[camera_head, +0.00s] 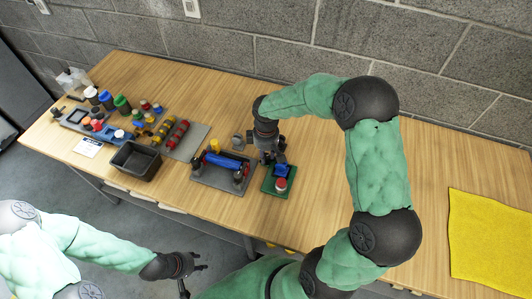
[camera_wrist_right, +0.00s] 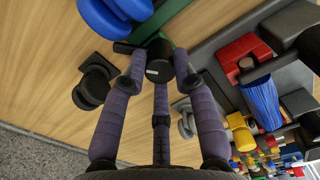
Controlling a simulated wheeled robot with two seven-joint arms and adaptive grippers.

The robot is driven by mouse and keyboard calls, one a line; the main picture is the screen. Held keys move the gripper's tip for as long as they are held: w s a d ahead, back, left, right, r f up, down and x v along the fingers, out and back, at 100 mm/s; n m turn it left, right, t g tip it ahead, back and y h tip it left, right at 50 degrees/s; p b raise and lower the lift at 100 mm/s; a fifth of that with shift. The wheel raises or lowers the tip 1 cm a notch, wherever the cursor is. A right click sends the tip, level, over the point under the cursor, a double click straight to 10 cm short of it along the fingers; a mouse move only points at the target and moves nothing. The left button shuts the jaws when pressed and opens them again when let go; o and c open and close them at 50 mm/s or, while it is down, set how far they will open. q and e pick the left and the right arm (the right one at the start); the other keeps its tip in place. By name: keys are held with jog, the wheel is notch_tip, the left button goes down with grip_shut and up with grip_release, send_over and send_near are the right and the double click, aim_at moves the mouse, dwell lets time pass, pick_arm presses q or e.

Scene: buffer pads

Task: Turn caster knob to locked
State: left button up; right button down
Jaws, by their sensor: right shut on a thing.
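A green base (camera_head: 268,187) with a blue part (camera_head: 281,170) and a red-topped round part (camera_head: 281,184) sits on the table at centre. My right gripper (camera_head: 268,156) reaches down at its back edge. In the right wrist view, the right gripper's fingers (camera_wrist_right: 160,72) are closed around a short black knob (camera_wrist_right: 159,50) with a small white label, beside the green base (camera_wrist_right: 176,32) and the blue part (camera_wrist_right: 116,14). The fingers hide some of the knob's sides, and its lock marking cannot be read. My left gripper (camera_head: 193,279) is open and empty, in front of the table.
A grey fixture (camera_head: 205,179) with a blue cylinder stands close left of the green base. A black bin (camera_head: 134,160) and several coloured parts lie further left. A yellow mat (camera_head: 490,238) lies at right, with bare table between.

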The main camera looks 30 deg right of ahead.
aim_at(266, 156)
jog(key=m, duration=0.3)
jog(key=shift+m, duration=2.1)
jog(key=c, duration=1)
grip_release()
notch_tip(266, 156, up, 12)
